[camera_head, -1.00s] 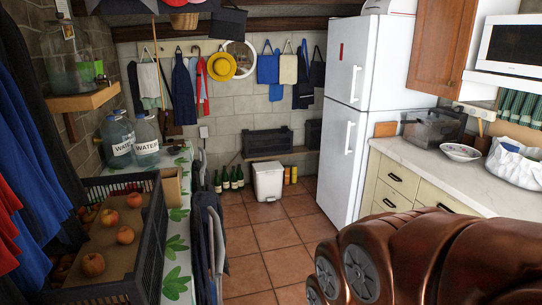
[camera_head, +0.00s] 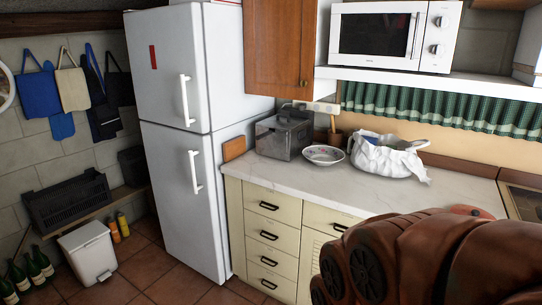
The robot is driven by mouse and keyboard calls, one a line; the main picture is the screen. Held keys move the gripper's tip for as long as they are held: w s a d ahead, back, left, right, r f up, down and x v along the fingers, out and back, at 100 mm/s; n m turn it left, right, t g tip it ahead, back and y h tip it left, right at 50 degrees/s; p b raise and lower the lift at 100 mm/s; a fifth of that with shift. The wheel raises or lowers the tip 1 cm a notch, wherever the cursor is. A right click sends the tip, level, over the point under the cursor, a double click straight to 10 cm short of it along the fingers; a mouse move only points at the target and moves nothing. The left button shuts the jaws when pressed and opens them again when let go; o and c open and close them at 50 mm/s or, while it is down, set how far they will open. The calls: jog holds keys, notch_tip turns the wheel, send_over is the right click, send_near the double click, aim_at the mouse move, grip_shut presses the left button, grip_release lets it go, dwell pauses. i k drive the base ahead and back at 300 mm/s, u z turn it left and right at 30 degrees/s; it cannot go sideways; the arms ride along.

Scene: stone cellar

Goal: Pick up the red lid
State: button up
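A flat, round, reddish thing (camera_head: 470,211) lies on the white marble counter (camera_head: 300,184) at the right. It looks like the red lid, but only its far part shows. My copper-coloured arm hides the rest. My arm fills the lower right corner of the view. My gripper is not in view, so I cannot see its fingers or whether it holds anything.
A microwave (camera_head: 385,38) sits on a shelf above. The white fridge (camera_head: 178,110) adjoins the counter. A white bin (camera_head: 88,253) and bottles stand left.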

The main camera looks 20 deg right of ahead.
aim_at(463, 209)
jog(key=z, duration=0.85)
jog(key=i, duration=1)
jog(key=z, duration=0.6)
